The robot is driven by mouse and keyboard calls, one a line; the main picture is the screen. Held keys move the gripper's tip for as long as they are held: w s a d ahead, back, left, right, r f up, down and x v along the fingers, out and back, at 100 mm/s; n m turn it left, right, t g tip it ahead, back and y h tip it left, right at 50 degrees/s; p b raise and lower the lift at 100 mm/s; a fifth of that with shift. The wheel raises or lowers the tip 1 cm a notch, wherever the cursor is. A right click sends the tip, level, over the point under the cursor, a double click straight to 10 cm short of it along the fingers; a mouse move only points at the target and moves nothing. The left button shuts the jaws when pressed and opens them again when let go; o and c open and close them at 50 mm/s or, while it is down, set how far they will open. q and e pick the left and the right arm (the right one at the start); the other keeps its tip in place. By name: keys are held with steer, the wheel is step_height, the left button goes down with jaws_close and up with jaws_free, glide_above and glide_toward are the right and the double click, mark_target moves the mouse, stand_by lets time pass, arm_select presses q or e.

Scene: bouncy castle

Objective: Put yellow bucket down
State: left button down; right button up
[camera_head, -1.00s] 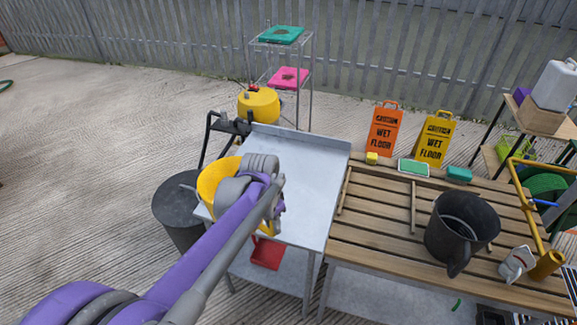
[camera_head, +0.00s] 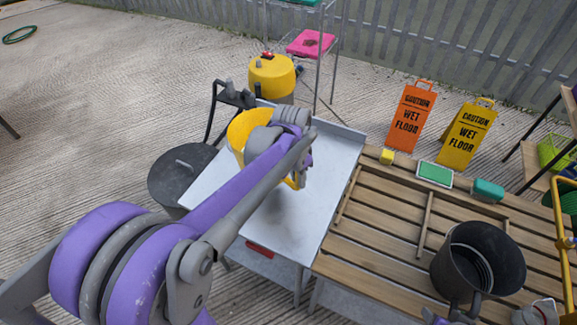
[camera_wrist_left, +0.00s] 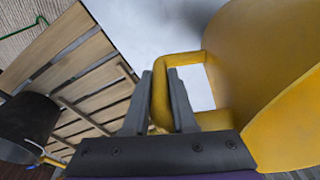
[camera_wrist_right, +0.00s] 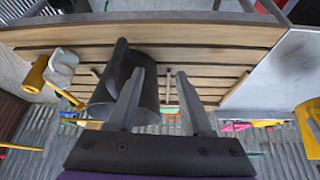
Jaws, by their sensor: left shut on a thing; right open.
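The yellow bucket (camera_head: 243,127) is over the far left part of the grey metal table (camera_head: 325,190), partly hidden by my left arm. In the left wrist view the bucket (camera_wrist_left: 285,100) is large on the right, with its handle between the fingers. My left gripper (camera_wrist_left: 162,85) is shut on that handle. Whether the bucket's base touches the table is hidden. My right gripper (camera_wrist_right: 158,82) is open and empty, with a dark jug (camera_wrist_right: 140,75) just beyond its fingers.
The slatted wooden table (camera_head: 385,215) adjoins the metal table on the right and carries the dark jug (camera_head: 478,262). A yellow sponge (camera_head: 386,157) and wet-floor signs (camera_head: 410,115) are at its back. A dark bin (camera_head: 180,172) stands left. The metal table's middle and right are clear.

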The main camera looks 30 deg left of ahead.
mark_target(297, 189)
arm_select(q)
steer(key=f, duration=0.4)
steer(key=shift+s+f, duration=0.2)
steer(key=shift+f, duration=0.2)
steer(key=shift+w+f+b, duration=0.1)
steer(key=shift+f+b, duration=0.25)
steer(key=shift+f, duration=1.9)
arm_select(e)
steer(key=shift+s+f, duration=0.3)
steer(key=shift+f, duration=0.2)
arm_select(q)
steer(key=shift+f, duration=0.1)
arm_select(e)
steer(key=shift+f, duration=0.1)
arm_select(q)
steer(key=c, duration=0.7)
jaws_free()
arm_select(e)
steer(key=shift+s, duration=0.1)
